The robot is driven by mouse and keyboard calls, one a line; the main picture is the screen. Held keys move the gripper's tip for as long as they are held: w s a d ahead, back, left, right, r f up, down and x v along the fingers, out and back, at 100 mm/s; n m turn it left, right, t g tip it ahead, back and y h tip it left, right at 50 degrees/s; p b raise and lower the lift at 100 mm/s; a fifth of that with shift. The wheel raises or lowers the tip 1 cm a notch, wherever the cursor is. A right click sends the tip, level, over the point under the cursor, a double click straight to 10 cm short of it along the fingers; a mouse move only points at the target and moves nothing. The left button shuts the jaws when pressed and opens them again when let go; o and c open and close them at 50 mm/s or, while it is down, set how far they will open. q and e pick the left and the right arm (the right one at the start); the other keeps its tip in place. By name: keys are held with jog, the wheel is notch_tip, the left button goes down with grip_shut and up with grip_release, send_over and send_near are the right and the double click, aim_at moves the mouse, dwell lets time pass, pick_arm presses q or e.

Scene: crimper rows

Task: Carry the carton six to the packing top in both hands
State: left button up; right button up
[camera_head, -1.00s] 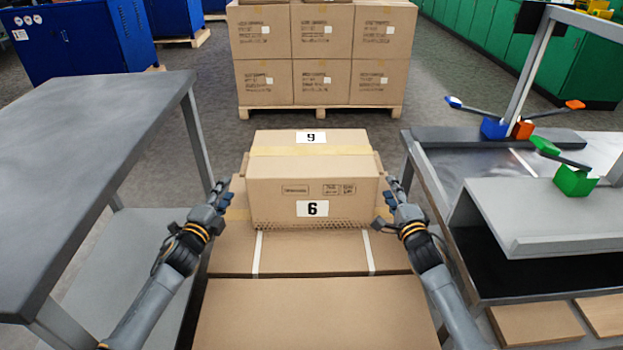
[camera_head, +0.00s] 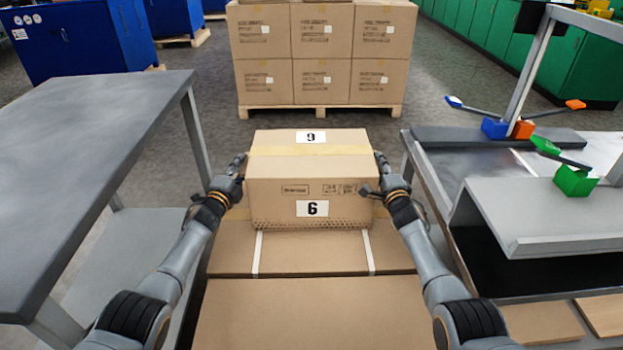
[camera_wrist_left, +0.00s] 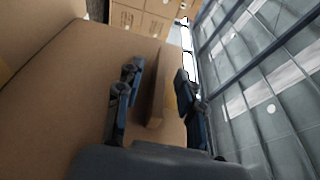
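Carton six (camera_head: 275,190) is a brown box with a yellow tape strip and a "6" label on its front, resting level on larger brown cartons. My left gripper (camera_head: 238,168) is at its left side. In the left wrist view, my left gripper's (camera_wrist_left: 155,100) fingers stand apart on either side of a thin brown cardboard edge, with gaps visible. My right gripper (camera_head: 380,168) is at the carton's right side; its fingers are too small and partly hidden to judge. A bare grey top (camera_head: 85,140), possibly the packing top, stands at the left.
Larger cartons (camera_head: 315,310) lie beneath and in front of carton six. A bench (camera_head: 540,215) with coloured crimpers stands close at the right. A pallet (camera_head: 320,112) of stacked cartons stands behind, with open floor before it.

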pick_arm(q)
jog(key=shift+w+d, duration=0.15)
pick_arm(e)
jog(key=shift+w+a, duration=0.2)
pick_arm(q)
jog(key=shift+c, duration=0.4)
pick_arm(e)
jog(key=shift+c, duration=0.4)
pick_arm(q)
grip_shut()
pick_arm(e)
grip_shut()
pick_arm(q)
jog(key=shift+w+r, duration=0.15)
jog(key=shift+r, duration=0.25)
pick_arm(e)
jog(key=shift+w+r, duration=0.15)
jog(key=shift+r, duration=0.25)
